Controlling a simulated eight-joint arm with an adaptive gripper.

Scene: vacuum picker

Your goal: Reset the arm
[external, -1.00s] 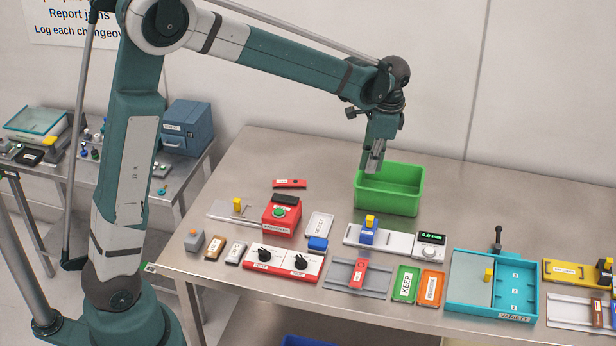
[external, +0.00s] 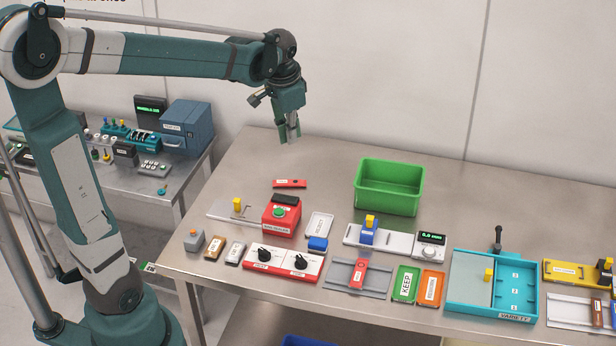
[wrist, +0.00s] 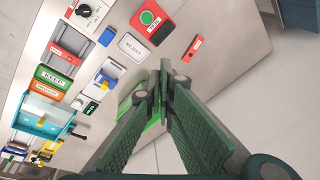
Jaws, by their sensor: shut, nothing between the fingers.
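My gripper (external: 290,134) hangs in the air above the back left part of the steel table, to the left of the green bin. Its fingers point down and are shut with nothing between them. In the wrist view my gripper (wrist: 163,72) shows its long fingers meeting at the tips. The green bin (external: 390,200) stands at the back of the table, apart from my gripper. In the wrist view the fingers hide most of the bin.
On the table are a red button box (external: 281,220), a red two-knob panel (external: 283,262), a green KEEP tray (external: 405,284) and a teal variety tray (external: 516,286). A blue box (external: 186,126) sits on the side bench. The table's back left area is bare.

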